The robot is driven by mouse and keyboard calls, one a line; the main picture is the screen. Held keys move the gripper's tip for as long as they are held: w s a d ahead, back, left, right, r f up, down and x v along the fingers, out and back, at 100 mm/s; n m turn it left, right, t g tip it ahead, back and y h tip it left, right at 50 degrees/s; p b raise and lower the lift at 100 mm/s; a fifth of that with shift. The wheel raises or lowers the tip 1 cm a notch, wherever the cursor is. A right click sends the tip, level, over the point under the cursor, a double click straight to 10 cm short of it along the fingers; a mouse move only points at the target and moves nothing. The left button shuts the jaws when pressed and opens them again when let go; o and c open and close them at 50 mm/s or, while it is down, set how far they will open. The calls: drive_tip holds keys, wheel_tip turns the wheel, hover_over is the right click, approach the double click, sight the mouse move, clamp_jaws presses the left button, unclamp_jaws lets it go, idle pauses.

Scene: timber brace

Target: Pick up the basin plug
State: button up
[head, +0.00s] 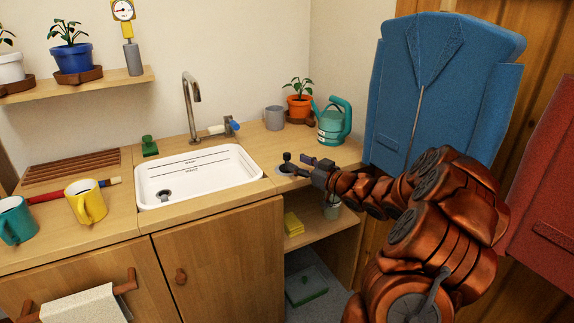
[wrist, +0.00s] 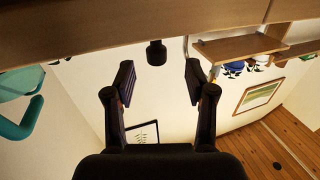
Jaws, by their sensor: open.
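The basin plug looks like a small black knob on a short stem; in the wrist view the plug (wrist: 156,52) stands on the wooden counter, which shows inverted along the top. My gripper (wrist: 159,82) is open, with one finger on each side of the plug's line and the plug a little beyond the fingertips. Nothing is between the fingers. In the head view my gripper (head: 303,166) is low over the counter right of the sink, by a dark knob (head: 287,157) that seems to be the plug. Its base is partly hidden by my fingers.
The white basin (head: 225,180) with a drain (head: 164,194) is left of my gripper. A teal watering can (head: 334,122), grey cup (head: 274,118) and potted plant (head: 299,104) stand behind. A blue jacket (head: 440,85) hangs at right. An open shelf (head: 315,236) is below.

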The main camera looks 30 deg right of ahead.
sight(290, 158)
drive_tip(key=shift+d+b+x, duration=0.2)
drive_tip(key=shift+b+x, duration=0.1)
drive_tip(key=shift+x, duration=2.45)
drive_tip(key=shift+r, duration=0.1)
clamp_jaws()
